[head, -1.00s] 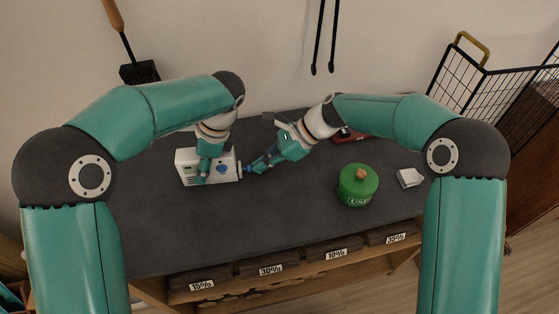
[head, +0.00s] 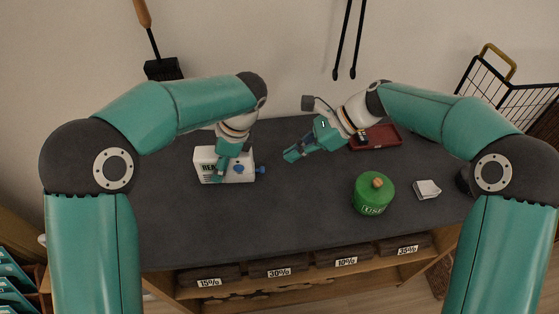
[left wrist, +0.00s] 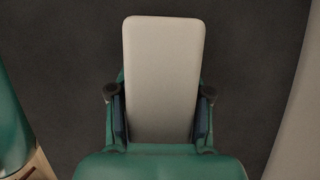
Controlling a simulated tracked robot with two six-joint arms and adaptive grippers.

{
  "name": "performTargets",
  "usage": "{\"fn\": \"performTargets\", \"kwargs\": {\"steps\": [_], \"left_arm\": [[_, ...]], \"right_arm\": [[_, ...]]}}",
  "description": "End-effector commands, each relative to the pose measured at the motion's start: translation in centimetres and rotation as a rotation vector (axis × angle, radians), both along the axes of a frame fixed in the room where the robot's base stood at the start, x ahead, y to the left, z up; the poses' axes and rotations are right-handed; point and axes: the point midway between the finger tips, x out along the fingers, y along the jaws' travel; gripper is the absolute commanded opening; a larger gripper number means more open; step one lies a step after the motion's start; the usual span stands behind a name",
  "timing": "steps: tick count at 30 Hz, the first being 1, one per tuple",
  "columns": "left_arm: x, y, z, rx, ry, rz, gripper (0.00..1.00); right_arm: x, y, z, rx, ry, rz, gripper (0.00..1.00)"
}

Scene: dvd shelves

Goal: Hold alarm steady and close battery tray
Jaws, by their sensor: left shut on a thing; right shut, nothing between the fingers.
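The alarm (head: 206,163) is a white box with dark lettering and a blue round part on its front, standing on the dark tabletop. A small blue piece (head: 261,170) sticks out of its right side; I cannot tell whether it is the battery tray. My left gripper (head: 219,176) is shut on the alarm from above and covers part of its front. In the left wrist view the alarm's pale top (left wrist: 163,75) sits between both fingers. My right gripper (head: 288,157) is shut and empty, right of the blue piece and apart from it.
A green lidded jar (head: 374,195) marked USE and a small white object (head: 427,189) stand to the right. The dark tabletop (head: 290,225) is clear in front.

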Motion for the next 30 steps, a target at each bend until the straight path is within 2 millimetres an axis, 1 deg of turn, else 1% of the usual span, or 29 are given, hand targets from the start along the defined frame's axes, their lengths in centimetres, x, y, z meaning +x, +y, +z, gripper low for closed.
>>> {"fn": "performTargets", "kwargs": {"steps": [1, 6, 16, 17, 21, 22, 30], "left_arm": [[0.0, 0.1, -0.1, 0.004, 0.002, 0.001, 0.03], [0.0, 0.2, -0.1, 0.005, 0.003, 0.001, 0.03], [0.0, 0.3, -0.1, 0.006, 0.003, 0.001, 0.02], [0.0, 0.3, -0.1, 0.006, 0.003, 0.001, 0.54], [0.0, 0.2, -0.1, 0.006, 0.003, 0.002, 0.77], [0.0, 0.2, 0.0, 0.005, 0.002, 0.002, 0.79], [0.0, 0.2, 0.0, 0.004, 0.001, 0.001, 0.79]], "right_arm": [[0.1, -0.7, 0.6, -0.001, -0.003, -0.003, 0.0], [0.3, -2.1, 1.7, -0.002, -0.002, -0.001, 0.0], [0.3, -2.4, 1.9, -0.003, -0.001, -0.001, 0.0], [0.3, -2.4, 1.9, -0.003, -0.001, -0.001, 0.0], [0.3, -2.4, 1.9, -0.003, -0.001, -0.001, 0.0], [0.3, -2.4, 1.9, -0.003, -0.001, -0.001, 0.0], [0.3, -2.4, 1.9, -0.003, -0.001, -0.001, 0.0]]}}
